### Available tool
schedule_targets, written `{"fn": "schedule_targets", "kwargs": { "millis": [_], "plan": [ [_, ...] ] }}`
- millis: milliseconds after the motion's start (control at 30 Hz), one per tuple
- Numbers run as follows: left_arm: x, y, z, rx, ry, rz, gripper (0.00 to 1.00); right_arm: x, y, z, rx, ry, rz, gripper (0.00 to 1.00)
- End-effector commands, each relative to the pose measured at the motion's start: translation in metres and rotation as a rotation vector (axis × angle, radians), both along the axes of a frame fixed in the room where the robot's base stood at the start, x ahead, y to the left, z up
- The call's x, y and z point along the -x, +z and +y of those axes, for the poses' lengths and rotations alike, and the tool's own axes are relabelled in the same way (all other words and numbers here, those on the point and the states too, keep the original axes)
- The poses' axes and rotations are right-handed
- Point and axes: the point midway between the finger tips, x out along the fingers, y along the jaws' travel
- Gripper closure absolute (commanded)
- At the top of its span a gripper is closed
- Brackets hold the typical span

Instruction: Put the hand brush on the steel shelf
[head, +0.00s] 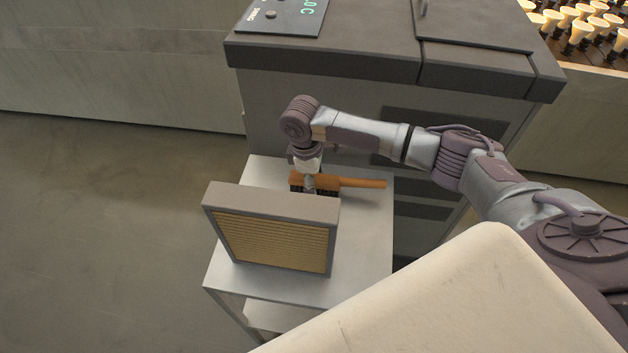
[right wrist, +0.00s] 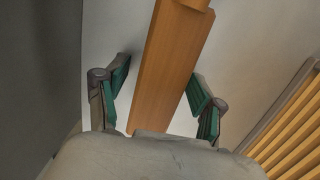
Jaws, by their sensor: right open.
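The hand brush (head: 362,183) has an orange-brown wooden back and handle and dark bristles. It appears to rest bristles down on the pale top of the steel shelf (head: 355,262), its handle pointing right in the head view. My right gripper (head: 310,184) is over the brush's head, pointing down. The lower bristles are partly hidden behind the filter panel. My left gripper is in neither view.
A grey-framed pleated filter panel (head: 272,240) stands upright on the shelf top, close in front of the brush. A grey cabinet (head: 375,58) with a green display stands behind. The shelf's front right top is clear.

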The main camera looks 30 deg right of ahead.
Motion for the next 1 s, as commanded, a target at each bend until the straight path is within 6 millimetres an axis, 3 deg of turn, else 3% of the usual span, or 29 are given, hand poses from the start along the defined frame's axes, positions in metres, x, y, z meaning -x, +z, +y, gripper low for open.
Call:
{"fn": "schedule_targets", "kwargs": {
  "millis": [167, 633, 800, 1000],
  "plan": [
    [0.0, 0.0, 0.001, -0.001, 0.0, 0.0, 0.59, -0.002, 0.014, 0.001, -0.001, 0.0, -0.002, 0.32],
    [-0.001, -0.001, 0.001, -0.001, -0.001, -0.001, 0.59, -0.008, 0.105, 0.011, -0.002, 0.0, -0.003, 0.32],
    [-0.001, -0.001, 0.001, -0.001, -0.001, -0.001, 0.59, -0.009, 0.12, 0.012, 0.0, -0.001, 0.0, 0.32],
    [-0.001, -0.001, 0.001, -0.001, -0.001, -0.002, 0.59, -0.009, 0.122, 0.012, -0.001, 0.0, 0.001, 0.32]
  ]
}}
